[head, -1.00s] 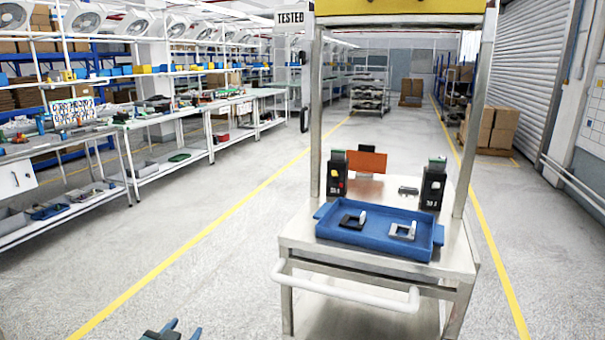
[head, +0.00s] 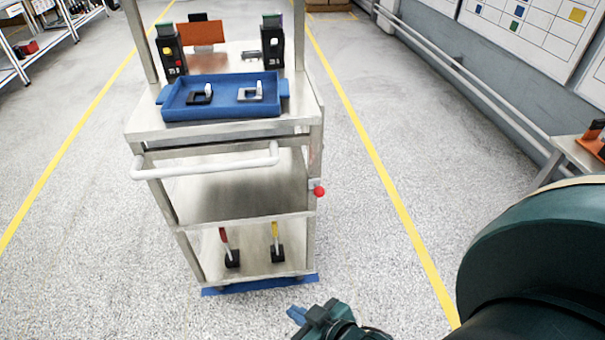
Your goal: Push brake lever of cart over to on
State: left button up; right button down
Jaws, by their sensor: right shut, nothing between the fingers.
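The steel cart (head: 225,168) stands ahead, left of centre in the head view. On its lower shelf two upright levers stand on black bases, a red one (head: 225,238) and a yellow one (head: 275,231). A red ball knob (head: 318,190) sticks out at the cart's right front post. No readable label shows which is the brake lever, nor an on mark. My right gripper (head: 296,315) is shut and empty, low in the view in front of the cart, apart from the levers and knob. My left gripper is out of view.
On the cart top are a blue tray (head: 222,112) with two small parts and two dark breaker units (head: 171,55). A white push handle (head: 205,169) crosses the front. A blue strip (head: 260,285) shows at the cart's foot. The floor right of the cart is clear.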

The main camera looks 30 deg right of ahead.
aim_at(319, 192)
jog(key=i+l, duration=0.2)
jog(key=l, duration=0.15)
jog(key=i+l+z, duration=0.1)
jog(key=l, duration=0.25)
jog(key=i+l, duration=0.3)
